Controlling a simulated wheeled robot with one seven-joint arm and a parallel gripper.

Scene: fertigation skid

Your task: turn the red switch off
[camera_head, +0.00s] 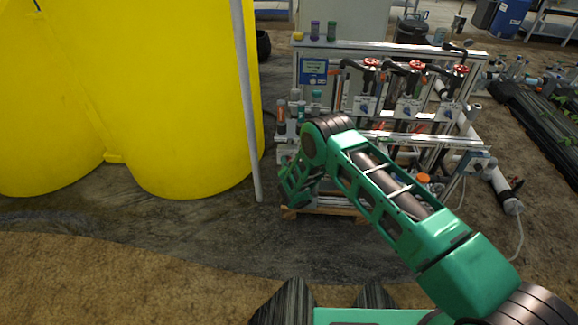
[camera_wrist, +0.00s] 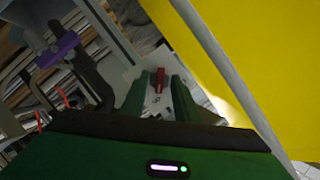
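The red switch (camera_wrist: 158,80) is a small upright red lever on a pale grey plate (camera_wrist: 140,72), seen in the wrist view. My gripper (camera_wrist: 160,86) has its two green fingers apart, one on each side of the red lever in the picture. A gap shows between the lever and each finger, and I cannot tell how far the lever lies beyond the fingertips. In the head view my forearm bends down at the skid's left front, and the switch cannot be made out there.
The skid frame (camera_head: 390,47) carries pipes and red valve wheels (camera_head: 416,66). Large yellow tanks (camera_head: 190,100) and a grey pole (camera_head: 246,100) stand close on the left. In the wrist view a purple handle (camera_wrist: 58,50) is at left. Open ground (camera_head: 130,270) lies in front.

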